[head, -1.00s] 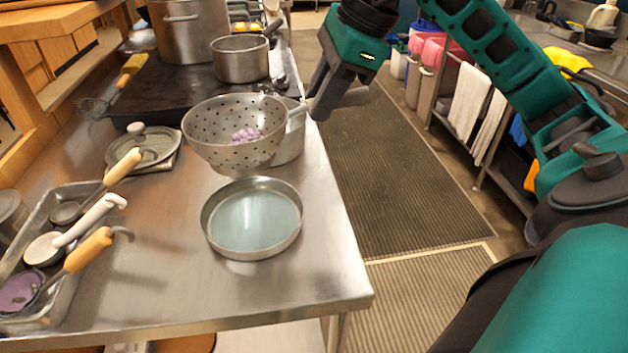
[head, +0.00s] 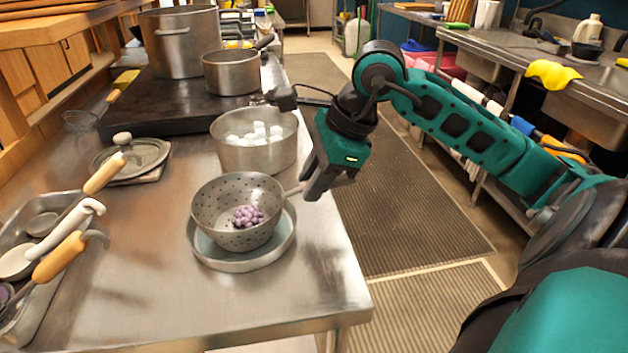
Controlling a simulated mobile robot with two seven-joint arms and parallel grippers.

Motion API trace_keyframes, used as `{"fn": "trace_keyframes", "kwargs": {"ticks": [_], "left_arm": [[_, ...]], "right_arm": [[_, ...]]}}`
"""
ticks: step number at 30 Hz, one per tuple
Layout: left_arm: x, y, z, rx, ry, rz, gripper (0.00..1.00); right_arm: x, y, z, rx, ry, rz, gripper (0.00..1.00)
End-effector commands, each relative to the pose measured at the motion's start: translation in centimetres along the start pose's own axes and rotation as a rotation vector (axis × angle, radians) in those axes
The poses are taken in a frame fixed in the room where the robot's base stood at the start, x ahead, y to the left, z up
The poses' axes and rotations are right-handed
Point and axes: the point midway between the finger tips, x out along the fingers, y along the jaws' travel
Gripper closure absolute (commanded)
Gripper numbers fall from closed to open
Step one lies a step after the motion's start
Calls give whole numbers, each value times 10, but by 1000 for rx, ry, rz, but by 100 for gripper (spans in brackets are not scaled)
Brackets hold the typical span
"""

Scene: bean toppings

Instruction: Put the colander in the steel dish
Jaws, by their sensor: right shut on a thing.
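The grey perforated colander (head: 212,215) holds a clump of purple beans (head: 248,216). It is over the round steel dish (head: 215,262), and its bowl overlaps the dish's inside, a little towards the far side. I cannot tell whether its base touches the dish floor. The dish sits on the steel table, with its near rim and part of its pale floor showing. My right gripper (head: 311,188) is shut on the colander's handle (head: 294,191), at the right of the bowl. My left gripper is not in view.
A steel pot with white cubes (head: 245,158) stands just behind the colander. A utensil tray (head: 40,300) is at the left, and a lidded stone dish (head: 130,160) lies behind it. The near table (head: 200,310) is clear.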

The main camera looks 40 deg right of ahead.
Motion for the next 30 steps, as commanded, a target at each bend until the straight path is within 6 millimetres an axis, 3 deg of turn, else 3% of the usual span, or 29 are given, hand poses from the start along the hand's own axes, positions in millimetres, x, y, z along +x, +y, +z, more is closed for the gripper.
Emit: {"fn": "trace_keyframes", "kwargs": {"ticks": [10, 11, 18, 30], "left_arm": [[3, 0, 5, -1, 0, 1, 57], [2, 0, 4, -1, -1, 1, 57], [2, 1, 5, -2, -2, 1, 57], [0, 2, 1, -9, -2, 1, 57]], "right_arm": [[4, 0, -1, -1, -1, -2, 100], [2, 0, -1, -1, 0, -1, 74], [2, 0, -1, 0, 0, 0, 51], [-8, -1, 0, 0, 2, -3, 51]]}}
